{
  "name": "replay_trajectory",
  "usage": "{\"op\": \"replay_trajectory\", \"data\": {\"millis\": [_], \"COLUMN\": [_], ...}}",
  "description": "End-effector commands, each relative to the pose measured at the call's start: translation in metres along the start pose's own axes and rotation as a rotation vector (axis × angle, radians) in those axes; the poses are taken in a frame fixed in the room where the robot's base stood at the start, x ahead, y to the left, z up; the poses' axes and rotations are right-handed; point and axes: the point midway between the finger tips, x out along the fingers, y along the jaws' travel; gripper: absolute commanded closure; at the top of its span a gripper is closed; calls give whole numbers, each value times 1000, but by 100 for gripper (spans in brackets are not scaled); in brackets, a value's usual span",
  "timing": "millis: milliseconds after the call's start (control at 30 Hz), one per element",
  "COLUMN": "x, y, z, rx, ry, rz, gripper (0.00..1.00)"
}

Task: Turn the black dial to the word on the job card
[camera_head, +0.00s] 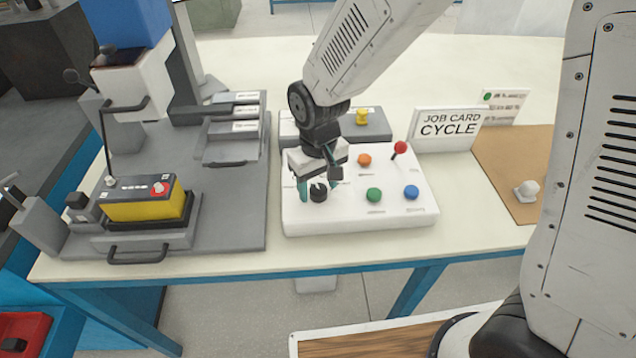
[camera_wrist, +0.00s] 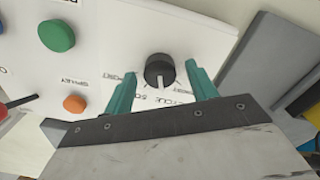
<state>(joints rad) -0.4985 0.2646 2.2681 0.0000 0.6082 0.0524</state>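The black dial (camera_head: 318,193) sits at the left front of the white control panel (camera_head: 385,215). In the wrist view the dial (camera_wrist: 158,72) stands between the two teal fingers, with a gap on each side. My gripper (camera_head: 317,196) is open above the panel, and it also shows in the wrist view (camera_wrist: 160,70). Printed words lie around the dial; "CYCLE" (camera_wrist: 181,102) is partly readable, the others are not clear. A pale mark on the dial faces the words, but I cannot tell which one it marks. The job card (camera_head: 447,130) reads "CYCLE".
The panel also has orange (camera_head: 364,159), green (camera_head: 374,195) and blue (camera_head: 411,192) buttons and a red-knobbed lever (camera_head: 399,149). A grey box with a yellow knob (camera_head: 362,117) stands behind. A yellow battery (camera_head: 145,207) sits in a grey fixture at left.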

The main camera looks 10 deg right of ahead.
Motion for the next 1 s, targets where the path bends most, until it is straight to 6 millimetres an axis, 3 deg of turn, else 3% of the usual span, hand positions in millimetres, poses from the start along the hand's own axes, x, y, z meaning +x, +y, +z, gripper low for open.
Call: {"op": "replay_trajectory", "data": {"millis": [233,633,1000], "x": [-8,-70,-78], "y": [0,0,0], "z": [-1,-1,0], "rx": [0,0,0], "ry": [3,3,0], "rz": [0,0,0], "gripper": [43,43,43]}}
